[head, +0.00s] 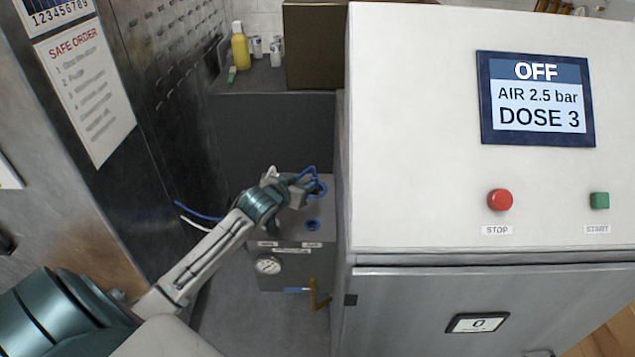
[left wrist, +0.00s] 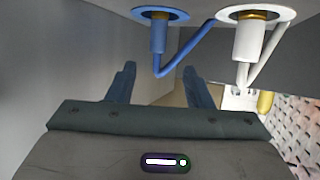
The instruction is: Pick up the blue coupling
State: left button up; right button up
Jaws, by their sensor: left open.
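The blue coupling (left wrist: 158,36) shows in the left wrist view, seated in a blue round plate at the top, with a thin blue hose bending away from it. A white coupling (left wrist: 248,42) with a white hose is beside it on the right. My left gripper (left wrist: 159,67) is open and empty. Its fingertips lie to either side of the blue coupling's line, just below it in the picture. I see no contact. In the head view my left gripper (head: 309,190) is over the top of a grey box (head: 288,232), hiding much of the coupling there.
The large white cabinet (head: 410,150) with screen and buttons stands close to the right of the box. A dark metal wall (head: 165,110) is on the left. A yellow bottle (head: 240,47) and small containers stand on the shelf behind. A gauge (head: 267,265) is on the box front.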

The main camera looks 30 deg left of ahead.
aim_at(314, 177)
pick_arm(q)
jog(key=x, duration=0.3)
jog(key=shift+d, duration=0.1)
jog(key=p+x, duration=0.2)
jog(key=x, duration=0.2)
jog(key=shift+w+d, duration=0.15)
jog(key=shift+w, duration=0.05)
jog(key=shift+w+f, duration=0.35)
jog(key=shift+w, duration=0.1)
jog(key=c, duration=0.9)
grip_shut()
pick_arm(e)
jog(key=shift+s+d+r, duration=0.25)
jog(key=shift+s+r, duration=0.7)
jog(key=shift+r, duration=0.2)
pick_arm(q)
jog(key=shift+r, duration=0.1)
